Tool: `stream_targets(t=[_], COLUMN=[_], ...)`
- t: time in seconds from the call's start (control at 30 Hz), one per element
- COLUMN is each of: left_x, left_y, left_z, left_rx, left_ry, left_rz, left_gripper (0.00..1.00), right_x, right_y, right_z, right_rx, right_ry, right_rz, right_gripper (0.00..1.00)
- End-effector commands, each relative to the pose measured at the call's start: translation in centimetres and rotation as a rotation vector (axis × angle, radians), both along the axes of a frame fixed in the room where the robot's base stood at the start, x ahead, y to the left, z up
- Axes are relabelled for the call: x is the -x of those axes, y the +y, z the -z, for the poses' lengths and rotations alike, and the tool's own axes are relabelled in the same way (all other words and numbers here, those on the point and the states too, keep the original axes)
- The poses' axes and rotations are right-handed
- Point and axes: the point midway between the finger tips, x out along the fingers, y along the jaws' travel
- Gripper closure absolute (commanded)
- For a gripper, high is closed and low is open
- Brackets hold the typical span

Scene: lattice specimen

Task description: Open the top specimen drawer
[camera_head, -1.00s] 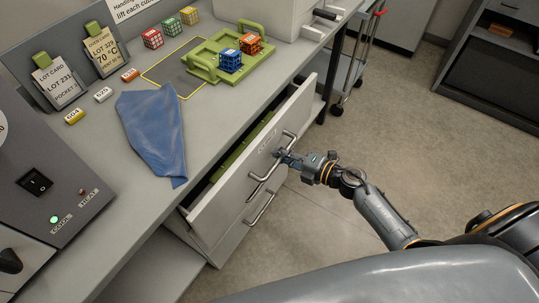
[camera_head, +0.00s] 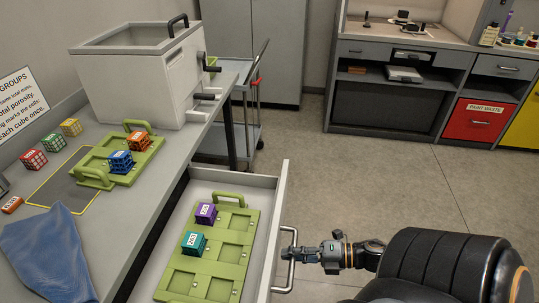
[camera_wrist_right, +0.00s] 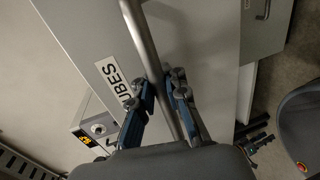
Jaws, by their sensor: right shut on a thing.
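The top specimen drawer (camera_head: 269,240) stands pulled well out from under the bench. Inside it lies a green tray (camera_head: 236,222) with a purple cube (camera_head: 206,213) and a teal cube (camera_head: 194,243) in its pockets; its other visible pockets are empty. My right gripper (camera_head: 291,253) is shut on the drawer's metal bar handle (camera_head: 290,278). In the right wrist view, the blue fingers (camera_wrist_right: 163,92) stand on both sides of the handle bar (camera_wrist_right: 140,35), next to a label ending in "UBES". My left gripper is not in view.
On the bench, a green carrier (camera_head: 128,175) holds a blue cube (camera_head: 120,162) and an orange cube (camera_head: 138,140). A blue cloth (camera_head: 48,255) lies near the bench edge. A grey cart (camera_head: 245,135) stands behind the bench end. The floor right of the drawer is open.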

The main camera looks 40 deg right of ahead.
Motion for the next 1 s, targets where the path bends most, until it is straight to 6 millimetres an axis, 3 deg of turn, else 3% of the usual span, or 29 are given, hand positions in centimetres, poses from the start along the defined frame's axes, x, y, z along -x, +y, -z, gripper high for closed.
stream_targets(t=[0.3, 0.77, 0.8, 0.9, 1.0], left_x=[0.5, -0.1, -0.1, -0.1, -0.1], left_y=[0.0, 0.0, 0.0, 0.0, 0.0], left_z=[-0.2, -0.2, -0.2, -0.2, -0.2], left_rx=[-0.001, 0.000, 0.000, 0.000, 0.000], left_ry=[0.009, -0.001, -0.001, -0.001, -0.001], left_rz=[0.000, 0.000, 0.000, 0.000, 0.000], left_gripper=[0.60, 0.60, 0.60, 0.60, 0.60], right_x=[2.2, 2.5, 2.5, 2.5, 2.6], right_y=[-2.0, -2.3, -2.3, -2.3, -2.2], right_z=[-0.3, -0.3, -0.3, -0.3, -0.2], right_rx=[-0.001, -0.002, -0.002, -0.002, -0.001], right_ry=[-0.006, -0.007, -0.007, -0.006, -0.004], right_rz=[0.003, 0.004, 0.004, 0.003, 0.002], right_gripper=[1.00, 1.00, 0.88, 0.67, 0.64])
